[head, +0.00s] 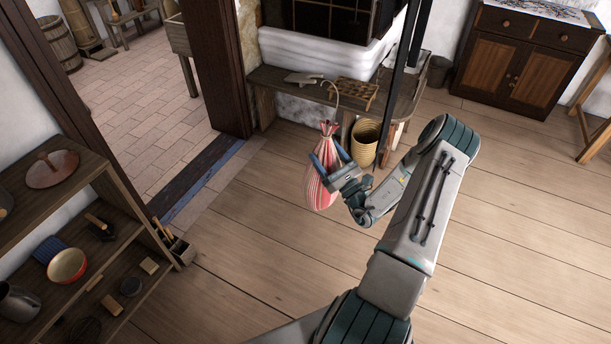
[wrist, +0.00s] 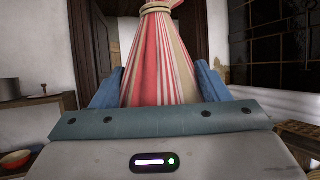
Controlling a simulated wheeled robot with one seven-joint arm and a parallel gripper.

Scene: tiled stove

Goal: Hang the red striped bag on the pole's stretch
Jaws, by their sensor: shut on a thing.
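The red striped bag (head: 320,186) is red and cream, gathered at its neck, with a pale hook or loop rising above it. My gripper (head: 327,160) is shut on the bag below its neck and holds it upright in the air. In the wrist view the bag (wrist: 158,60) fills the space between the blue fingers; its top is cut off. Dark upright posts (head: 397,75) stand to the right of the bag, apart from it. I cannot tell whether one of them is the pole, and I see no clear stretch marked on it.
A wooden bench (head: 262,77) runs along the stove behind the bag. A woven basket (head: 364,143) stands on the floor beyond my gripper. A shelf (head: 110,180) with bowls is at the left, a cabinet (head: 522,58) at the back right. The right floor is clear.

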